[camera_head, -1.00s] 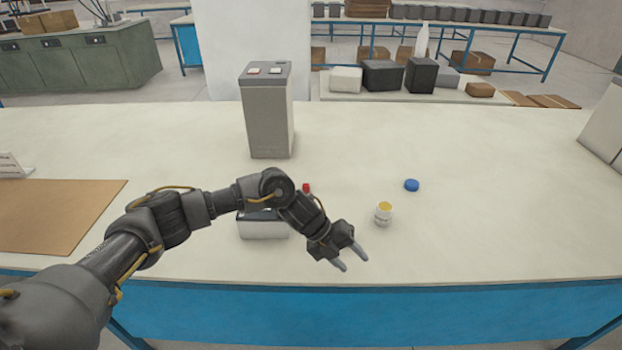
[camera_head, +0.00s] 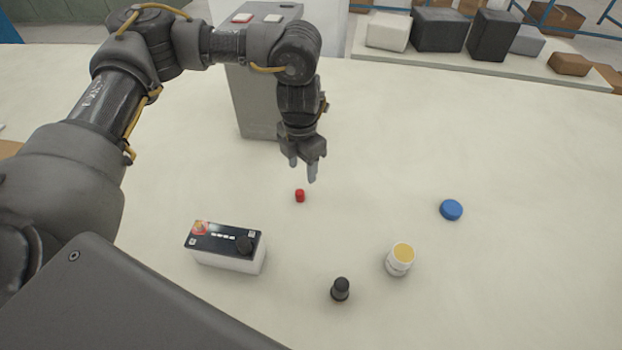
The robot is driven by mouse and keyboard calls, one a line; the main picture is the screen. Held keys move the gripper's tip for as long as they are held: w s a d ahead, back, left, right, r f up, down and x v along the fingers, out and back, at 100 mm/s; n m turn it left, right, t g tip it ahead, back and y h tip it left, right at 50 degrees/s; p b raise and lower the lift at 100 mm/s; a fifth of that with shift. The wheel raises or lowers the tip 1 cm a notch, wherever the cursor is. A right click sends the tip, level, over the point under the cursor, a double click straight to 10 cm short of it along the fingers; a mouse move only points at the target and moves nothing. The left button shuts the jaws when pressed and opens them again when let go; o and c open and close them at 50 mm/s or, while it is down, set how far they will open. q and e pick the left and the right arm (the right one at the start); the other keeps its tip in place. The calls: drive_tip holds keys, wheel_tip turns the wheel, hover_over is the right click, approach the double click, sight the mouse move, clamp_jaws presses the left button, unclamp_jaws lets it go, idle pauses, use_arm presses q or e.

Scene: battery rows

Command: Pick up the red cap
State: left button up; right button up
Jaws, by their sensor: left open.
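The small red cap (camera_head: 300,196) stands on the pale tabletop near the middle of the head view. My left gripper (camera_head: 303,175) points downward just above and behind it in the picture, with its two fingers apart and nothing between them. The fingertips look close to the cap but do not appear to touch it. My right gripper is not in view.
A black-topped white battery (camera_head: 228,248) sits at the front left. A black cap-like piece (camera_head: 341,289), a white jar with a yellow top (camera_head: 400,259) and a blue lid (camera_head: 451,210) stand to the right. A tall grey box (camera_head: 252,100) stands behind my arm.

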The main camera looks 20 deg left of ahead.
use_arm(q)
hover_over(300, 191)
drive_tip(key=f, duration=0.4)
drive_tip(key=shift+s+d+f, duration=0.15)
drive_tip(key=shift+d+f, duration=0.2)
drive_tip(key=shift+f, duration=0.4)
drive_tip(key=shift+a+f+p, duration=0.2)
drive_tip(key=shift+f, duration=1.1)
drive_tip(key=shift+a+f+p, duration=0.15)
drive_tip(key=shift+f, duration=1.15)
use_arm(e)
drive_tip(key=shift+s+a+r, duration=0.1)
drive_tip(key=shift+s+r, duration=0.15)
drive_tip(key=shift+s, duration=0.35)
use_arm(q)
clamp_jaws()
drive_tip(key=shift+r, duration=0.1)
